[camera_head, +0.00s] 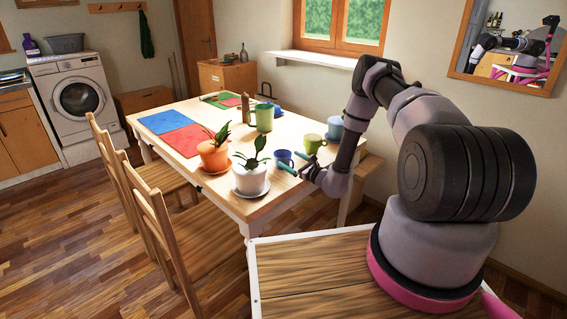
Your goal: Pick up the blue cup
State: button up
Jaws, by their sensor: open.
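A small dark blue cup (283,156) stands upright on the wooden dining table (225,181), near its front right edge and right of the white-potted plant. My gripper (293,161) is open at the cup's right side, its teal fingertips pointing toward the cup. One fingertip is just below the cup in the picture and the other is at its right. Whether the fingers touch the cup or straddle it cannot be told from this view. The cup's lower right part is partly hidden by the gripper.
Near the cup stand a white-potted plant (249,181), an orange-potted plant (213,156), a green cup (313,143), a larger green mug (263,117) and a light blue pot (335,127). Blue and red mats (165,121) lie further left. Chairs (160,225) line the table's left side.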

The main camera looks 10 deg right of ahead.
jog(key=shift+w+a, duration=0.1)
jog(key=c, duration=1.5)
grip_shut()
jog(key=shift+r, duration=0.15)
